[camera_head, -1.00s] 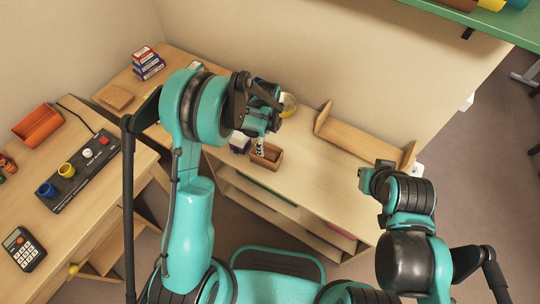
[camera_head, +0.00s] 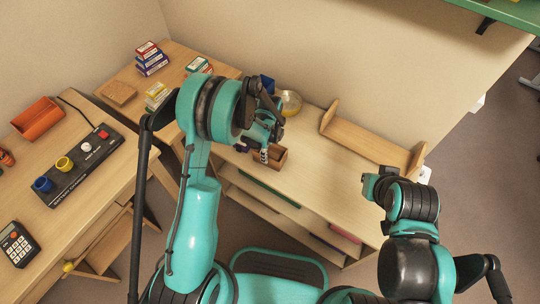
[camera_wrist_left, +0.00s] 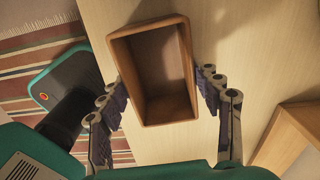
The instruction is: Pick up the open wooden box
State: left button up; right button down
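The open wooden box (camera_wrist_left: 183,62) is a small, brown, empty rectangular box on the pale wooden desk. In the head view the box (camera_head: 279,158) stands near the desk's front edge, partly hidden by my left gripper (camera_head: 266,150). In the left wrist view the fingers of my left gripper (camera_wrist_left: 161,92) are spread, one on each side of the box near its lower end. The pads are very close to the walls; I cannot tell whether they touch. My right gripper (camera_head: 371,184) is far from the box, at the right, and its fingers do not show clearly.
A wooden rack (camera_head: 370,140) stands behind and right of the box. Stacked small boxes (camera_head: 151,60) stand at the back left. The desk right of the box is clear.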

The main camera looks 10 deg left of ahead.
pick_arm(q)
jog(key=shift+c, duration=1)
